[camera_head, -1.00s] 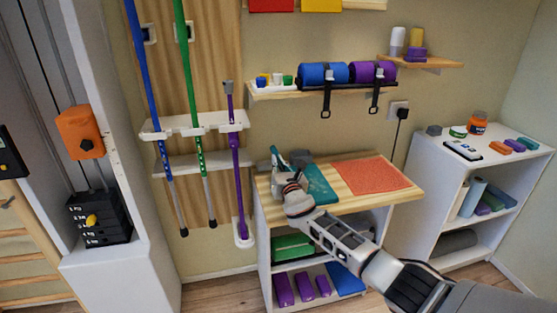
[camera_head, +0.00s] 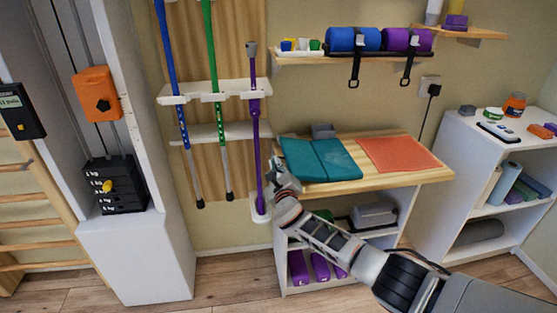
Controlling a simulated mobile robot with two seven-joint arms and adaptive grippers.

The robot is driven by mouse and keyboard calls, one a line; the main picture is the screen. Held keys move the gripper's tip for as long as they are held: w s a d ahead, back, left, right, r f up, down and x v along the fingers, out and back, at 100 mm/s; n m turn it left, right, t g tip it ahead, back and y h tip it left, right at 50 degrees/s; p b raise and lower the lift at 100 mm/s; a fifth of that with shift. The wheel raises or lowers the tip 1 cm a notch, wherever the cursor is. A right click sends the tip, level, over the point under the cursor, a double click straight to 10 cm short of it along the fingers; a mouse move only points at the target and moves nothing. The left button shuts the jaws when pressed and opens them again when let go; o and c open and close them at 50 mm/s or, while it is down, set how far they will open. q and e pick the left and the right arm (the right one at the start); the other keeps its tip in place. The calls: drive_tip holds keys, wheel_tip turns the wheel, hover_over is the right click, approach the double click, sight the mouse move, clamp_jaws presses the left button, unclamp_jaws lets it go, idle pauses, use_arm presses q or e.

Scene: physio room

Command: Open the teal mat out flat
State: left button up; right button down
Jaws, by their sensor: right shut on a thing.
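The teal mat (camera_head: 338,160) lies on the wooden top of the white shelf unit. It shows two panels side by side with a crease between them. The left panel (camera_head: 301,158) reaches the left end of the top and looks about level with the right one; I cannot tell if it touches the wood. My right gripper (camera_head: 277,172) is at the left panel's front left edge, shut on that edge, its fingertips partly hidden. My left gripper is not in view.
An orange-red mat (camera_head: 402,155) lies flat right of the teal mat, with bare wood (camera_head: 425,178) around it. A small grey object (camera_head: 323,131) stands behind the teal mat. A purple stick (camera_head: 256,150) stands close left of my right gripper.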

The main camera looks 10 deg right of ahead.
use_arm(q)
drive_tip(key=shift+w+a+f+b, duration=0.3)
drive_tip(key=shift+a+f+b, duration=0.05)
drive_tip(key=shift+b, duration=0.15)
use_arm(e)
wheel_tip(320, 180, down, 2)
drive_tip(key=shift+f, duration=0.15)
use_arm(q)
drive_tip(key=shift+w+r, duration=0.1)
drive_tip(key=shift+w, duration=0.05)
use_arm(e)
drive_tip(key=c, duration=2.2)
unclamp_jaws()
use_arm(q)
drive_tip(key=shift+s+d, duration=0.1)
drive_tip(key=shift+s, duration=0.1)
use_arm(e)
drive_tip(key=shift+s+d, duration=0.15)
drive_tip(key=shift+s, duration=2.9)
drive_tip(key=shift+s+d, duration=0.15)
drive_tip(key=shift+s, duration=2.85)
